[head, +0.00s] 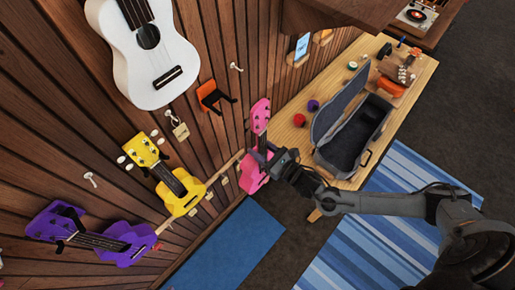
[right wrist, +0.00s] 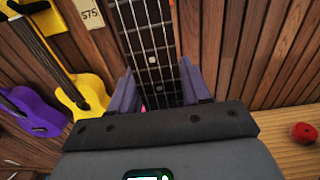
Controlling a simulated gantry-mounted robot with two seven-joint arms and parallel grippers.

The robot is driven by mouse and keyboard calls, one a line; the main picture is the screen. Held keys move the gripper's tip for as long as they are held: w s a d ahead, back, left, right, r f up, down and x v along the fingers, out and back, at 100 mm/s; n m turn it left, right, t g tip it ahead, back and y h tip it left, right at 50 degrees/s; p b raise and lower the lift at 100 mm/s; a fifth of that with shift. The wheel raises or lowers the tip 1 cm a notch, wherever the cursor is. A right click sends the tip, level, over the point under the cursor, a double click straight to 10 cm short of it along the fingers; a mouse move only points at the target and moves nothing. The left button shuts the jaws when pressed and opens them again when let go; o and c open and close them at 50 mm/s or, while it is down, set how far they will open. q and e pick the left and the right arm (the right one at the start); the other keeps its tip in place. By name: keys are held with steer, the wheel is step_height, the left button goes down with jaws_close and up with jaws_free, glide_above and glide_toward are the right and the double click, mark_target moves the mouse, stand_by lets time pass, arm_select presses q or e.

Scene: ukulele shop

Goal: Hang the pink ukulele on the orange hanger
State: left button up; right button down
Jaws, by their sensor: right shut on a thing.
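The pink ukulele (head: 252,170) is upright, head up, in front of the wood wall. My right gripper (head: 268,152) is shut on its neck. In the right wrist view the dark neck (right wrist: 150,60) with its strings runs between the two fingers (right wrist: 160,85). The orange hanger (head: 211,96) is on the wall, up and left of the ukulele's head, and holds nothing. The ukulele is apart from it. My left gripper is not in view.
A yellow ukulele (head: 180,187), a purple ukulele (head: 125,240) and a white ukulele (head: 150,62) hang on the wall. The wooden table (head: 287,133) on the right bears an open grey case (head: 350,140) and small round things. A blue mat (head: 230,246) lies below.

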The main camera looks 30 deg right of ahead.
steer(key=shift+w+r, duration=0.15)
steer(key=shift+r, duration=0.05)
steer(key=shift+w+a+b, duration=0.2)
steer(key=shift+w+b, duration=0.35)
steer(key=shift+w, duration=0.1)
steer(key=b+x, duration=0.4)
steer(key=x, duration=0.4)
steer(key=shift+w, duration=0.4)
steer(key=shift+a, duration=0.1)
steer(key=shift+w+a, duration=0.1)
steer(key=shift+w, duration=0.3)
steer(key=shift+b, duration=0.3)
